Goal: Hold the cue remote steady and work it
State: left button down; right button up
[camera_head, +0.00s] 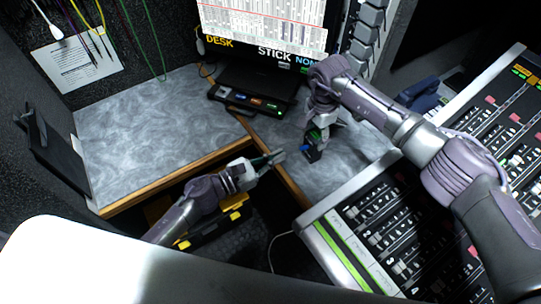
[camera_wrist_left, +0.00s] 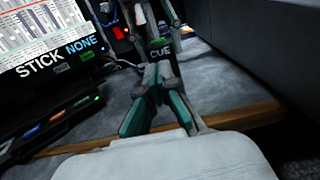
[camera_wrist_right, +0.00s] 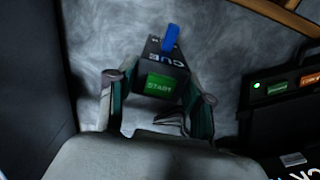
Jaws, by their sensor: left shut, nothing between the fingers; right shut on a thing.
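The cue remote (camera_head: 313,148) is a small dark box held upright over the grey desk at the right. In the right wrist view the remote (camera_wrist_right: 176,63) shows the word CUE, a green START face and a blue piece at its far end. My right gripper (camera_wrist_right: 160,95) is shut on it, one finger on each side; in the head view it (camera_head: 322,122) comes from above. My left gripper (camera_head: 279,155) is shut and empty, a little left of the remote. In the left wrist view its fingertips (camera_wrist_left: 158,72) point at the CUE side (camera_wrist_left: 159,50) and appear close to it.
A black box with lit buttons (camera_head: 240,100) stands behind the remote, below a screen (camera_head: 265,28) reading DESK, STICK, NONE. A fader console (camera_head: 400,235) fills the right front. The left desktop (camera_head: 140,125) is clear. A wooden desk edge (camera_head: 180,180) runs near my left arm.

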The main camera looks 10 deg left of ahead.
dwell(0.4)
jog(key=o, duration=1.3)
jog(key=shift+r, duration=0.15)
